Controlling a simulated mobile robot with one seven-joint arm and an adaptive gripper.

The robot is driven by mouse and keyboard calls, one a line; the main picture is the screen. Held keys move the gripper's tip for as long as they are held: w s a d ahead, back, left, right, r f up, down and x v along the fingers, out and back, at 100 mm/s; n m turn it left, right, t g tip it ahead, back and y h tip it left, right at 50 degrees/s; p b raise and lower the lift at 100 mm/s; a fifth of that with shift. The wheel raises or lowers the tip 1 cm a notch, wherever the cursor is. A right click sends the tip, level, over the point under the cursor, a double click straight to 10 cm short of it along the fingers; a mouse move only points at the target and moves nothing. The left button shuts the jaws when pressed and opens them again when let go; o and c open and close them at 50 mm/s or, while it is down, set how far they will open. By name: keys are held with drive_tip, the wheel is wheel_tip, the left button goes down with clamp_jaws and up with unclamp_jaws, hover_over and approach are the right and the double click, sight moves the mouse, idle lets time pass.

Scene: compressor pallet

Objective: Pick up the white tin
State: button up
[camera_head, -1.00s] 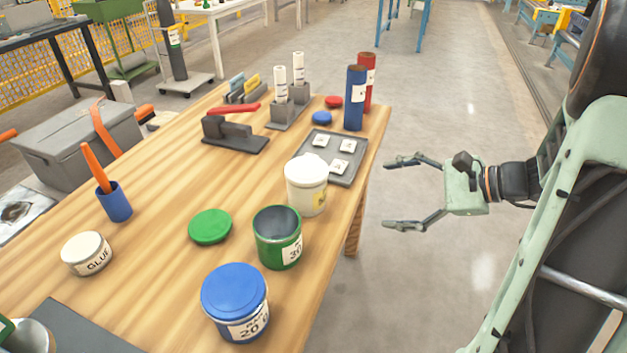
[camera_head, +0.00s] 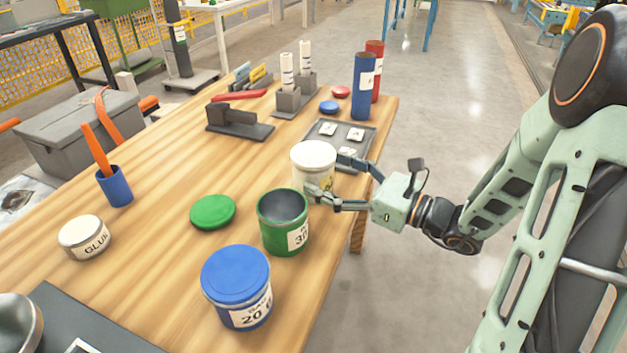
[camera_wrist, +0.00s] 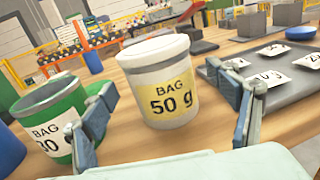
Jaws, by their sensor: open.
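The white tin (camera_head: 313,160) stands upright on the wooden table near its right edge. In the wrist view the white tin (camera_wrist: 160,82) has a yellow label reading "BAG 50 g" and sits ahead of and between my fingers. My gripper (camera_head: 332,179) is open and comes in from the right, level with the tin. In the head view one finger is at the far right side of the tin and the other overlaps its near side. In the wrist view my gripper (camera_wrist: 165,125) has a finger on either side; I cannot tell whether they touch the tin.
A green tin (camera_head: 284,222) stands close by toward the front, beside a green lid (camera_head: 213,212). A blue-lidded tin (camera_head: 237,287) is nearer. A grey tray (camera_head: 367,148) with white labelled squares lies just behind the white tin. Blue (camera_head: 362,88) and red tubes stand at the back.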

drive_tip(key=x, duration=0.3)
drive_tip(key=shift+w+a+b, duration=0.15)
drive_tip(key=shift+a+b, duration=0.2)
drive_tip(key=shift+a, duration=0.05)
drive_tip(key=shift+r, duration=0.1)
drive_tip(key=c, duration=1.2)
drive_tip(key=shift+c, duration=0.3)
drive_tip(key=shift+r, duration=0.1)
